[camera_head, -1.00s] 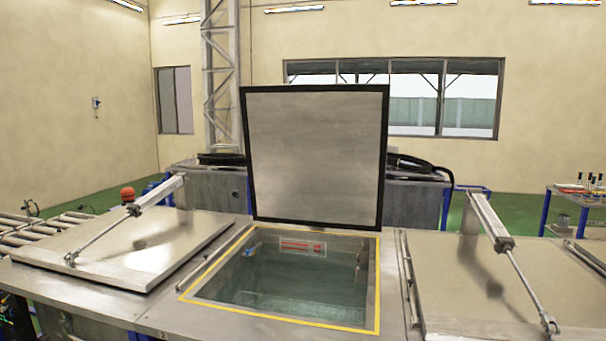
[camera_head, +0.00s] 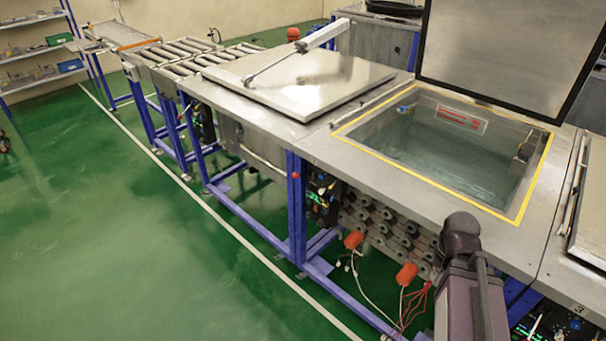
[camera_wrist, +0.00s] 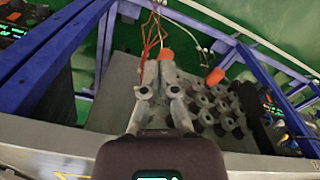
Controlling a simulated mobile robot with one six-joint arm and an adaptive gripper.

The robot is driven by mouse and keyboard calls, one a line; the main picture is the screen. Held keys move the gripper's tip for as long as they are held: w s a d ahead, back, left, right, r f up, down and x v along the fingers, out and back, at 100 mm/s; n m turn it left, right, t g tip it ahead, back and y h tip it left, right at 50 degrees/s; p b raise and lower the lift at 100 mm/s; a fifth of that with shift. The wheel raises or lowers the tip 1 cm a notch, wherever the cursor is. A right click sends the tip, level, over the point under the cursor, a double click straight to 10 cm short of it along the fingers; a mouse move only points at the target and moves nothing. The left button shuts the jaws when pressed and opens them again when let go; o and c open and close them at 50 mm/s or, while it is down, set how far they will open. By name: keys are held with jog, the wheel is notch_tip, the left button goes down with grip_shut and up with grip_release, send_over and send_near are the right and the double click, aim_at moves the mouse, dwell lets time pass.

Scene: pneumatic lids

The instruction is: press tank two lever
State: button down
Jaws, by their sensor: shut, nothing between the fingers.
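The open tank (camera_head: 470,150) has a yellow-edged rim and clear liquid inside, and its lid (camera_head: 490,45) stands upright behind it. Below its front edge are two orange parts, one at the left (camera_head: 354,239) and one at the right (camera_head: 406,275), with thin red and white lines hanging from them. Which part is the tank two lever I cannot tell. In the wrist view one orange part (camera_wrist: 166,53) shows just beyond the fingertips of my gripper (camera_wrist: 158,68), and the other (camera_wrist: 215,76) lies to the right. My gripper is shut and empty; contact cannot be judged.
A closed lid (camera_head: 300,80) with a piston lies left of the open tank. Blue frame posts (camera_head: 296,205) and rows of grey fittings (camera_head: 385,225) are under the tanks. A roller conveyor (camera_head: 185,50) stands farther left. The green floor (camera_head: 120,220) in front is clear.

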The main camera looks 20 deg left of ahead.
aim_at(298, 175)
jog(key=w+a+r+t+p, duration=0.2)
jog(key=w+a, duration=0.7)
jog(key=w, duration=0.1)
jog(key=w+a+r+m+t+y+p, duration=0.1)
jog(key=w+a, duration=0.3)
jog(key=a, duration=0.7)
jog(key=w+a+r+m+t+y+p, duration=0.1)
jog(key=w+a+r, duration=0.3)
jog(key=a, duration=0.7)
jog(key=w+a+r+m+t+y+p, duration=0.1)
jog(key=w+a, duration=0.4)
jog(key=a, duration=0.7)
notch_tip(298, 175, up, 2)
jog(key=shift+w+r+m+t+y+p, duration=0.15)
jog(key=shift+m+t+y+p, duration=0.15)
jog(key=shift+m+y+p, duration=0.35)
jog(key=shift+w+a+f+y, duration=0.1)
jog(key=shift+f+y, duration=0.15)
jog(key=shift+f, duration=0.05)
jog(key=b+x, duration=1.1)
jog(key=x, duration=0.2)
jog(key=shift+w+a+f, duration=0.1)
jog(key=shift+a+f, duration=0.05)
jog(key=shift+f, duration=0.1)
jog(key=shift+d+f+b, duration=0.15)
jog(key=shift+d+b, duration=0.1)
jog(key=shift+b, duration=0.05)
